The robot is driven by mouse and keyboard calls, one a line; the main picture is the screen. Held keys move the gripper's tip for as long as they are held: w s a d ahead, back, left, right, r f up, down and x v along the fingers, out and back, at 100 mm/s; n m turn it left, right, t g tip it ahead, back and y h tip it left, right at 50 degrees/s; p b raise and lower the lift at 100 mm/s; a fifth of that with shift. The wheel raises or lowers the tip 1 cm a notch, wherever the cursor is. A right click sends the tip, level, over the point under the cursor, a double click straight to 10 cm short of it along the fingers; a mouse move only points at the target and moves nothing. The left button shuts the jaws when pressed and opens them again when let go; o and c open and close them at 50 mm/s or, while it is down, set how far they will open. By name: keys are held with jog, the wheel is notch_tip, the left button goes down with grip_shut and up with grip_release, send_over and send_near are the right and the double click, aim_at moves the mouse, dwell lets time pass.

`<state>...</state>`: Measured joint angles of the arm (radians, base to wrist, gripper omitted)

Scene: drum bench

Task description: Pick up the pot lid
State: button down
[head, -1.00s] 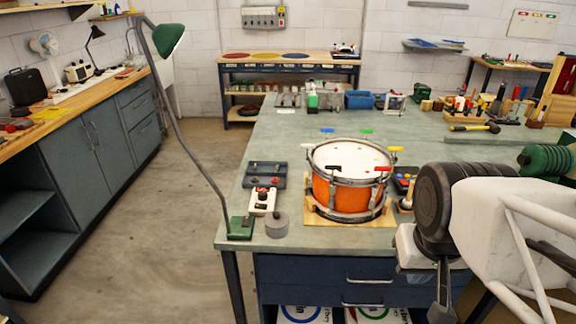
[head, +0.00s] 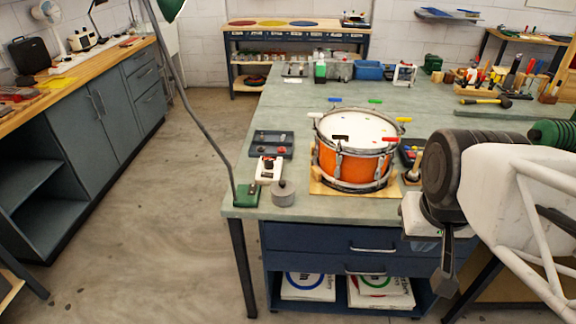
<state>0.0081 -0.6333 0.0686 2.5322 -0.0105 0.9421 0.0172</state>
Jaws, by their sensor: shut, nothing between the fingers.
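I cannot make out a pot lid in the head view. An orange drum (head: 355,150) with a white head and metal rims stands on a wooden board near the bench's front edge. My gripper (head: 444,284) hangs at the right, pointing down in front of the bench's drawers. Its fingers are together and it holds nothing visible. It is to the right of the drum and apart from it.
White boxes (head: 308,286) lie on the low shelf. The floor (head: 165,220) at left is clear.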

jog(key=c, duration=1.8)
grip_release()
jog(key=o, duration=1.8)
jog(key=w+a+f+m+g+y, duration=0.2)
jog(key=w+a+f+m+y, duration=0.3)
jog(key=w+a, duration=0.5)
jog(key=m+t+y, duration=0.4)
jog(key=m+y, duration=0.4)
jog(key=m, duration=0.8)
send_near(282, 186)
jog(key=w+a, duration=0.2)
jog(key=w, duration=0.1)
jog(key=shift+s+d+f, duration=0.1)
jog(key=shift+s+f, duration=0.1)
